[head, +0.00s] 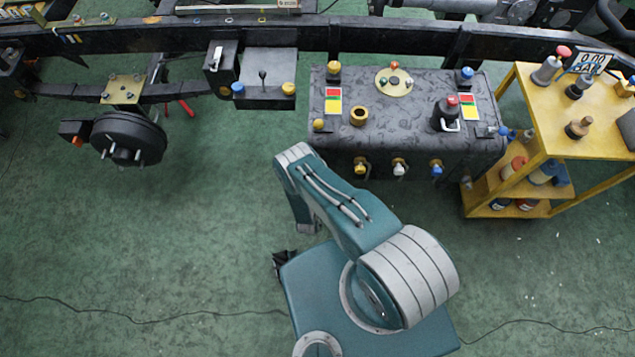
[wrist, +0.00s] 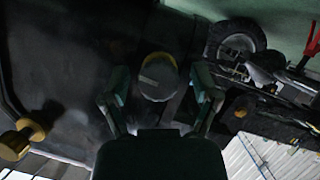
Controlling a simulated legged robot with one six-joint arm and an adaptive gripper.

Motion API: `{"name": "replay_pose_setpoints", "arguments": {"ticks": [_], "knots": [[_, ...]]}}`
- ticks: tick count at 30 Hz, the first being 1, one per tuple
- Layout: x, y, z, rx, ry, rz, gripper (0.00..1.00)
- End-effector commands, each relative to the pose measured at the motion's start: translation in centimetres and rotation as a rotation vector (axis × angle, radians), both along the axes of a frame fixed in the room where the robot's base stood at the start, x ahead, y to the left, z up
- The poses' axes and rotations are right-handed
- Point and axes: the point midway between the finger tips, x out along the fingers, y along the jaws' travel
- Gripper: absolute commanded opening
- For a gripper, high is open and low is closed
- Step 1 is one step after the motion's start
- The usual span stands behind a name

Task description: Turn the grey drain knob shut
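A round grey knob (wrist: 158,78) with a pale bar on its face and a yellowish rim shows in the middle of the wrist view, in front of a black surface. It looks like the drain knob. I cannot make it out in the head view. My gripper (wrist: 160,98) is open, with one finger on each side of the knob. Gaps show between the fingers and the knob, though depth is hard to judge. In the head view the gripper is not clearly visible, and my arm stands in front of the black tank (head: 405,115).
The tank front bears yellow (head: 360,168), white (head: 399,168) and blue (head: 436,169) fittings. A brass-coloured fitting (wrist: 20,140) is at the wrist view's lower left. A wheel hub (head: 127,138) stands left, a yellow cart (head: 565,150) right. Green floor lies open at left.

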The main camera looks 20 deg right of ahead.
Motion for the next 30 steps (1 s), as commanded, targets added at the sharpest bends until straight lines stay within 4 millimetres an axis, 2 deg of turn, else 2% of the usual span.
{"name": "replay_pose_setpoints", "arguments": {"ticks": [1, 4, 5, 19, 30], "knots": [[0.00, 0.02, 0.01, 0.000, 0.000, 0.000, 0.52], [0.00, 0.02, 0.00, 0.000, 0.000, 0.000, 0.08], [0.01, 0.03, 0.01, 0.000, 0.000, 0.001, 0.00], [0.11, 0.06, 0.01, 0.057, -0.018, 0.002, 0.00], [0.06, -0.10, 0.03, 0.318, -0.103, 0.001, 0.00]]}}
